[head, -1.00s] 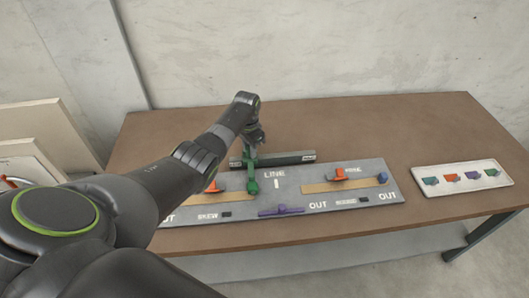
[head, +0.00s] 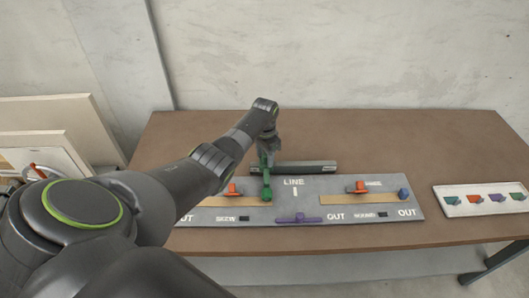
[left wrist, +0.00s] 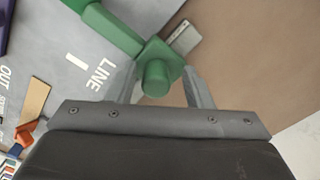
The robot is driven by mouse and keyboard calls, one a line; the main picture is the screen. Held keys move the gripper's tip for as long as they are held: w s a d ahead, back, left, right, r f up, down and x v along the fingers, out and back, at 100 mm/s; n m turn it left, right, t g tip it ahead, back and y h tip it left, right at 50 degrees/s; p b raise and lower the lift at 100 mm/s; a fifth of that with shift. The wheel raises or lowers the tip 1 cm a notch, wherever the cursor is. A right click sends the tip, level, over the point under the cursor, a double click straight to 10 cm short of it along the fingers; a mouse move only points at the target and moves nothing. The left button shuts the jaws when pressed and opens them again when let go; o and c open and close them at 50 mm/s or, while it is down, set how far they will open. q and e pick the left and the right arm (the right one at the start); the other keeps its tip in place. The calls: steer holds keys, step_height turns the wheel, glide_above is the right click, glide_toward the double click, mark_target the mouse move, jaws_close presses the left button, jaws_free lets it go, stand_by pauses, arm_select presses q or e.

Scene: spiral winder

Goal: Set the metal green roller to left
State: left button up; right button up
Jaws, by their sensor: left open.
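The green roller (head: 266,191) is a green bar with a rounded end, standing at the back middle of the grey board (head: 310,208), left of the LINE mark. In the left wrist view its raised round knob (left wrist: 155,76) lies between the two fingers, with a gap visible on each side. My left gripper (head: 268,150) reaches down over the far end of the green bar and is open. It also shows in the left wrist view (left wrist: 163,88). Whether a finger touches the knob cannot be told. My right gripper is not in view.
A dark rail (head: 308,168) stands behind. A white tray (head: 452,208) with coloured pieces lies at right.

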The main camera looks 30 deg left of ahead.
arm_select(q)
steer(key=shift+w+r, duration=0.1)
steer(key=shift+r, duration=0.35)
step_height(320, 180, up, 16)
steer(key=b, duration=0.1)
steer(key=shift+r+b, duration=0.25)
steer(key=shift+b, duration=0.1)
steer(key=shift+a, duration=0.1)
